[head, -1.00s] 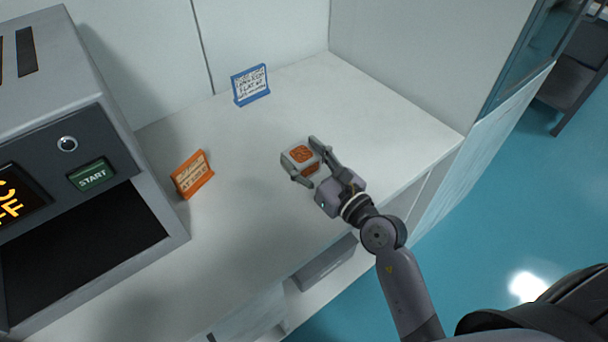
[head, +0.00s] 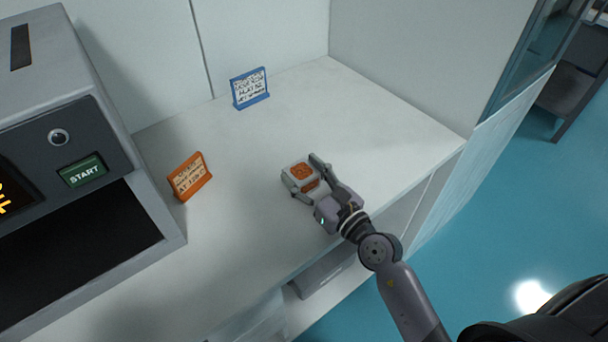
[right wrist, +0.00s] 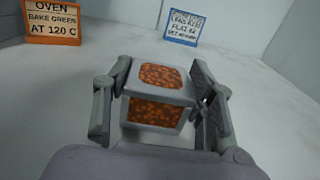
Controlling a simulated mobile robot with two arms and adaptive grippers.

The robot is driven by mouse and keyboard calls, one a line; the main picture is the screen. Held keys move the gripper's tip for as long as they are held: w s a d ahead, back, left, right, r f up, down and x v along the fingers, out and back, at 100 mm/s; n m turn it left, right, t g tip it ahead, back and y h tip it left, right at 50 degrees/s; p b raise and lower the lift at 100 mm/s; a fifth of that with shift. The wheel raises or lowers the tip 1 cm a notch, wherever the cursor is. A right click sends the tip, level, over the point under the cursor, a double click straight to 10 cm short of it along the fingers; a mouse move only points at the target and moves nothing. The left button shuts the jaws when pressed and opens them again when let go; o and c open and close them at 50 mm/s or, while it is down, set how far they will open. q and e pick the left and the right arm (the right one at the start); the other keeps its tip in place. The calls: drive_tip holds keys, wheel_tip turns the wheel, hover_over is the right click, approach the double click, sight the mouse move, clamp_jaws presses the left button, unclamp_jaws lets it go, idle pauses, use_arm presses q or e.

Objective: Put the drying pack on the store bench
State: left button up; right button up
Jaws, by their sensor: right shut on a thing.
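The drying pack (head: 301,174) is a small pale grey box with orange bead-like panels on its top and side. It is on or just above the white bench (head: 330,110); I cannot tell which. My right gripper (head: 306,180) is shut on the pack, with a finger on either side. The right wrist view shows the pack (right wrist: 158,95) upright between the two fingers. My left gripper is not in view.
An orange sign (head: 190,177) about the oven stands left of the pack. A blue-framed sign (head: 249,88) stands behind it. A grey oven (head: 75,150) with a START button is at the left. The bench's right part is clear.

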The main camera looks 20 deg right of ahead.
drive_tip(key=shift+s+a+f, duration=0.1)
drive_tip(key=shift+s+f, duration=0.1)
drive_tip(key=shift+f, duration=0.55)
drive_tip(key=o, duration=1.2)
drive_tip(key=shift+f, duration=0.2)
drive_tip(key=shift+o, duration=0.2)
drive_tip(key=shift+a+r, duration=0.1)
drive_tip(key=shift+r, duration=0.15)
drive_tip(key=shift+w+r+p, duration=0.1)
drive_tip(key=shift+r+p, duration=0.3)
drive_tip(key=b+v, duration=0.3)
drive_tip(key=v, duration=0.7)
drive_tip(key=shift+s+d+r, duration=0.15)
drive_tip(key=shift+s+d, duration=0.1)
drive_tip(key=shift+d, duration=0.05)
drive_tip(key=shift+s+d+r, duration=0.25)
drive_tip(key=shift+s, duration=0.35)
